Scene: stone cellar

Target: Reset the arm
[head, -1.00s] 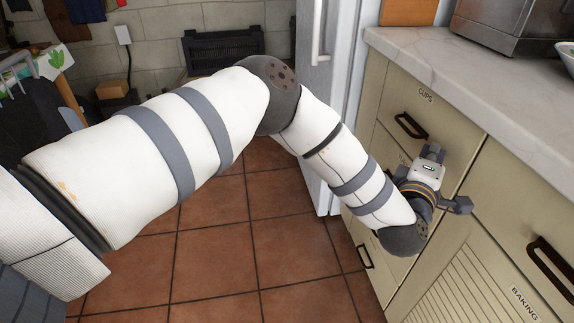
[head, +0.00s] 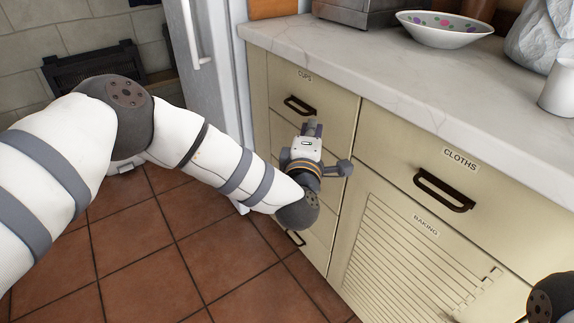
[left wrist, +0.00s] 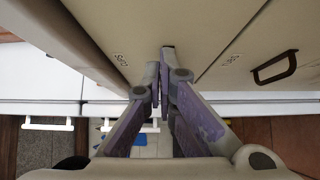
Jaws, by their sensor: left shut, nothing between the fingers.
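My left arm (head: 205,150), white with grey bands, comes in from the left in the head view and reaches out towards the cabinet. My left gripper (head: 312,126) is in front of the cabinet's drawer fronts, just below and right of the dark handle of the cups drawer (head: 335,100). In the left wrist view the two fingers (left wrist: 165,62) meet at their tips with nothing between them. Whether the fingertips touch the cabinet I cannot tell. My right gripper is out of view; a dark joint of mine (head: 553,300) shows at the lower right corner.
The cream cabinet has a cloths drawer (head: 520,172) and a slatted baking door (head: 400,262), both shut. A marble worktop (head: 400,75) above carries a patterned bowl (head: 445,32) and a white cup (head: 558,88). A white fridge (head: 205,75) stands left. The tiled floor (head: 130,235) is clear.

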